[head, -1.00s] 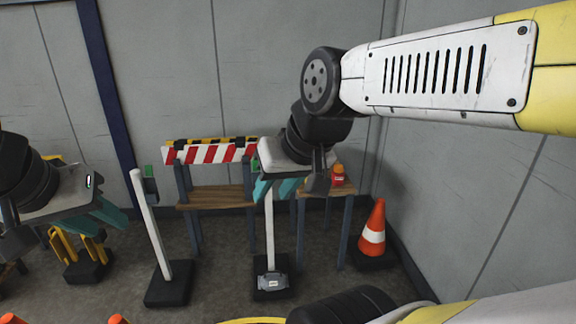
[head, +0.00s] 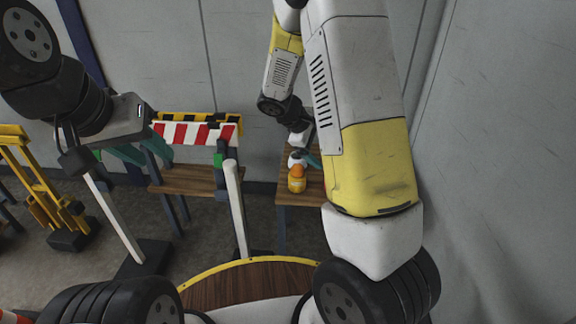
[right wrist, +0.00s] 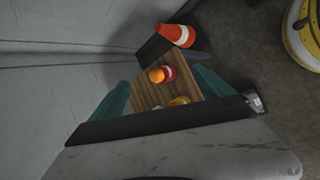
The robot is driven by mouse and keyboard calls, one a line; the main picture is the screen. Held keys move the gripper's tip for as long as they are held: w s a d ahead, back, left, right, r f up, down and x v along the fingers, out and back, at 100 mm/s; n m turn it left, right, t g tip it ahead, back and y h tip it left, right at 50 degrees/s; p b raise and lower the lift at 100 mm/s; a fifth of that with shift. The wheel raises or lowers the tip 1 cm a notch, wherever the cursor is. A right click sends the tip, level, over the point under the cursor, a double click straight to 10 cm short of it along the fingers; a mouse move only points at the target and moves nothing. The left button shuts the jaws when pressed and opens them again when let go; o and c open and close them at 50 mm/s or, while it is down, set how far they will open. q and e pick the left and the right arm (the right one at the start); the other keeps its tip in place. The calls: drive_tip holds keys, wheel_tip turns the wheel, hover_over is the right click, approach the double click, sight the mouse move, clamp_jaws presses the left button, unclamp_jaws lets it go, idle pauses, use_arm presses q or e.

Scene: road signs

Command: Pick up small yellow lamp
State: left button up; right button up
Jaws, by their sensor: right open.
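My right gripper (head: 306,160) is at this table, just behind or above the yellow lamp. In the wrist view its teal fingers (right wrist: 163,90) are apart, with nothing held. My left gripper (head: 125,153) hangs at the left, away from the lamp; its finger gap is unclear.
A red-and-white barrier board (head: 190,133) stands on the left wooden table (head: 185,180). White posts (head: 237,210) stand in front. A traffic cone (right wrist: 176,35) is beside the right table. A grey wall (head: 480,150) bounds the right side. My arm hides part of the right table.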

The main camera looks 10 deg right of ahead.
drive_tip(key=w+f+n+t+h, duration=0.1)
drive_tip(key=w+f+n+h, duration=0.1)
drive_tip(key=w+f+n, duration=0.4)
drive_tip(key=n+t, duration=0.7)
drive_tip(key=n, duration=0.5)
approach(297, 182)
drive_tip(key=shift+y, duration=0.4)
drive_tip(key=x, duration=0.4)
drive_tip(key=a+x, duration=0.1)
drive_tip(key=x, duration=0.1)
drive_tip(key=shift+w+d+f, duration=0.15)
drive_tip(key=shift+w+f, duration=0.25)
drive_tip(key=shift+f, duration=0.05)
drive_tip(key=shift+w+f, duration=0.15)
drive_tip(key=shift+f, duration=0.15)
drive_tip(key=x, duration=0.7)
drive_tip(key=shift+w+d, duration=0.1)
drive_tip(key=shift+d, duration=0.1)
drive_tip(key=c, duration=1.7)
